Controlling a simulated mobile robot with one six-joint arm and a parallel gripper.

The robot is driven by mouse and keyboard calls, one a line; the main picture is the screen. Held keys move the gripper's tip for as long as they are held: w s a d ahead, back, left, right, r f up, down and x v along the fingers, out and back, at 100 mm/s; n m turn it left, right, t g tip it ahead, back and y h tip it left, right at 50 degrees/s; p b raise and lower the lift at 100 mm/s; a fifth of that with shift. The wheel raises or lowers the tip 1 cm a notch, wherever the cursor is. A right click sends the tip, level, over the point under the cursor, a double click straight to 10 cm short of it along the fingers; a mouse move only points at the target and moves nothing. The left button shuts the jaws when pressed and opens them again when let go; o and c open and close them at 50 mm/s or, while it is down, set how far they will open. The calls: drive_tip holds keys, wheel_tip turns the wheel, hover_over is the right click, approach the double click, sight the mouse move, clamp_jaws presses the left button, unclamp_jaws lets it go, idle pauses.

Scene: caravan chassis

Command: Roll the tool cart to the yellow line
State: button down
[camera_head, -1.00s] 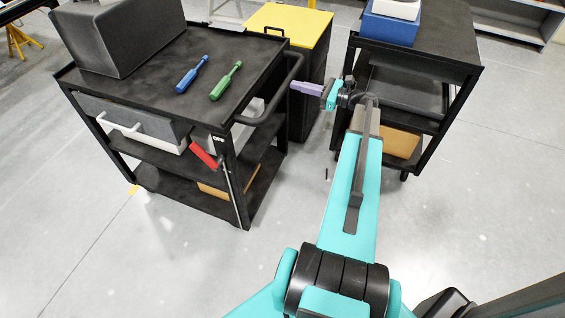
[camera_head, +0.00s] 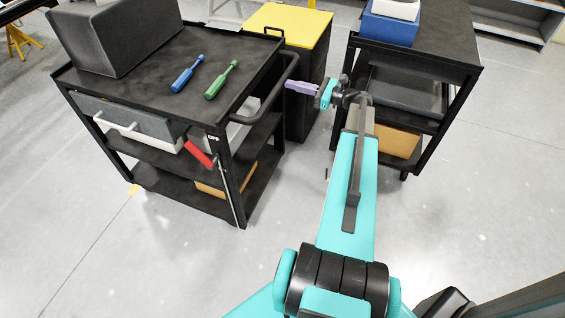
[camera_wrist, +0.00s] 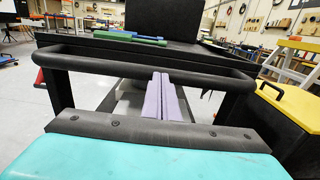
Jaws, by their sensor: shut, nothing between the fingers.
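The black tool cart (camera_head: 150,62) stands at the left in the head view. Its loop handle (camera_head: 291,80) is on the right end; the handle bar (camera_wrist: 150,62) crosses the wrist view. My gripper (camera_head: 288,86) is shut and empty, its purple fingers at the handle. In the wrist view the closed fingers (camera_wrist: 160,78) point at the bar from just below it; I cannot tell whether they touch. A red lever (camera_head: 199,152) beside an "OFF" label sits on the cart's near corner. A small yellow floor mark (camera_head: 134,189) shows by the cart's left leg; no longer line is visible.
A blue screwdriver (camera_head: 188,74), a green screwdriver (camera_head: 221,80) and a grey box (camera_head: 115,35) are on the cart top. A yellow-topped cabinet (camera_head: 290,25) stands close behind the handle. Another black cart (camera_head: 428,55) stands right. The floor at front left is clear.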

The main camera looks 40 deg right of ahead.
drive_tip(key=shift+x, duration=1.45)
drive_tip(key=shift+s, duration=0.15)
drive_tip(key=p+v, duration=0.1)
drive_tip(key=v, duration=0.7)
drive_tip(key=shift+p, duration=0.35)
idle(0.4)
